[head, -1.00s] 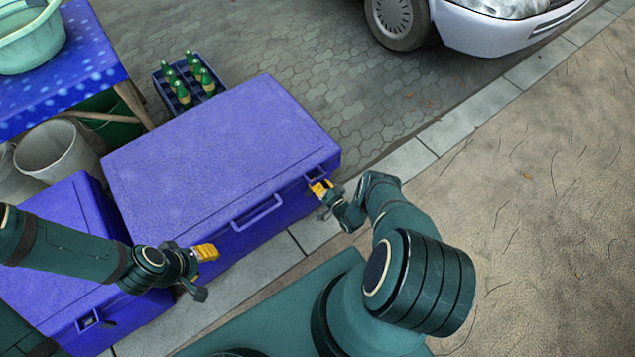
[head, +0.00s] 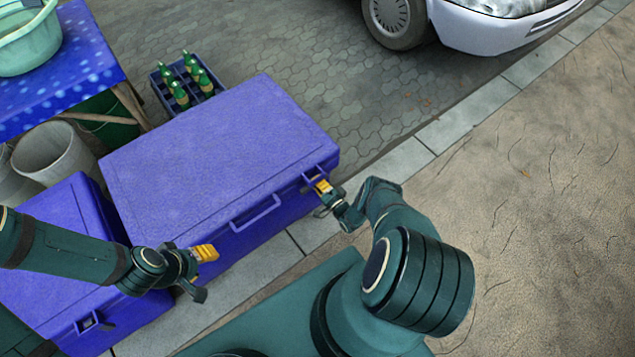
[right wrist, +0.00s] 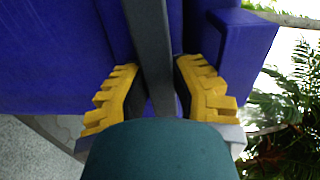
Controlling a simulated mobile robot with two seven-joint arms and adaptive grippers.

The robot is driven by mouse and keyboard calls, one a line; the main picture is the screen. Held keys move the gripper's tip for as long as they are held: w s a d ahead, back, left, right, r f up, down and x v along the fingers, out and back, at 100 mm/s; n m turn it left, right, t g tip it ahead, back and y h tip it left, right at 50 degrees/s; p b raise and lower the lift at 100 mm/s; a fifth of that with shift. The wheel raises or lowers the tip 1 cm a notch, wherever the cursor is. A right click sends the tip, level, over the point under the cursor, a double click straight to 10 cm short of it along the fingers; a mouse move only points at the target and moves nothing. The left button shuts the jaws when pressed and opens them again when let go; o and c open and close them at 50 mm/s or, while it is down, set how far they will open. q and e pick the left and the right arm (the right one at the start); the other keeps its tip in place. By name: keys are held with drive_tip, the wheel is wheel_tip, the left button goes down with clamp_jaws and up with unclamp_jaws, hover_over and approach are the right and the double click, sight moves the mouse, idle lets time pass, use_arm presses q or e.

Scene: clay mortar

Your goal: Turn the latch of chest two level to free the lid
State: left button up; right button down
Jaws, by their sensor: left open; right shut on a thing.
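A large blue-violet chest (head: 215,150) with its lid closed stands in the middle of the head view. My right gripper (head: 322,188) is at the right end of its front face. In the right wrist view, its yellow fingers (right wrist: 160,95) are shut on a grey bar-shaped latch (right wrist: 150,45), which runs up and down the picture, slightly tilted. The head view hides most of the latch behind the fingers. My left gripper (head: 203,273) is open and empty, in front of the large chest and beside a second blue chest (head: 60,215).
A handle (head: 256,213) sits mid-front on the large chest. A crate of green bottles (head: 160,92) stands behind it. A table with a blue cloth (head: 75,65) and grey buckets (head: 52,150) are at the left. A car (head: 500,22) is at the back. Paving at right is clear.

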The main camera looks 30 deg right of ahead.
drive_tip(key=shift+a+m, duration=0.1)
drive_tip(key=shift+m, duration=0.2)
idle(0.4)
drive_tip(key=c, duration=0.7)
unclamp_jaws()
drive_tip(key=shift+w, duration=0.1)
drive_tip(key=shift+c, duration=0.2)
drive_tip(key=s+d, duration=0.1)
drive_tip(key=s, duration=1.1)
